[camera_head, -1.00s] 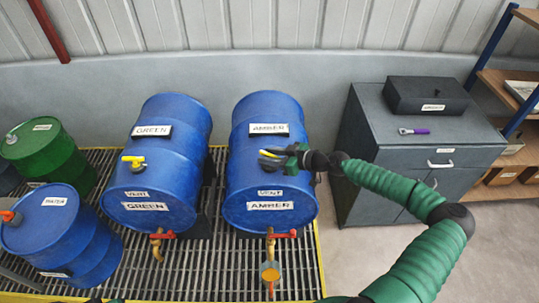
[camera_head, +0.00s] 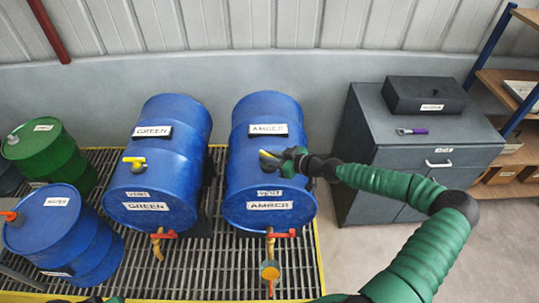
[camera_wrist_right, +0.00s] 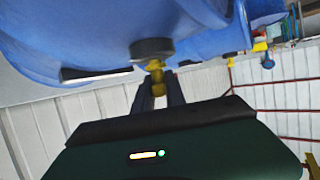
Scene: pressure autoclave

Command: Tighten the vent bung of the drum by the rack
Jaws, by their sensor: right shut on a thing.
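The AMBER drum (camera_head: 241,175) is blue and lies on its side, the right one of two such drums and the nearer to the rack. Its yellow vent bung (camera_head: 264,153) sits on top above the VENT label, mostly hidden by my right gripper (camera_head: 272,157). In the right wrist view the bung (camera_wrist_right: 157,88) hangs from a dark round collar (camera_wrist_right: 152,49), between the two dark fingers of my right gripper (camera_wrist_right: 158,92), which is shut on it. My left gripper is not in view; only dark bits of me show at the bottom edge.
The GREEN drum (camera_head: 180,115) with its own yellow bung (camera_head: 134,160) lies to the left. Red-handled taps hang below both drums. A grey cabinet (camera_head: 365,180) and a shelf rack (camera_head: 489,90) stand right. A slatted grating (camera_head: 210,270) lies beneath the drums.

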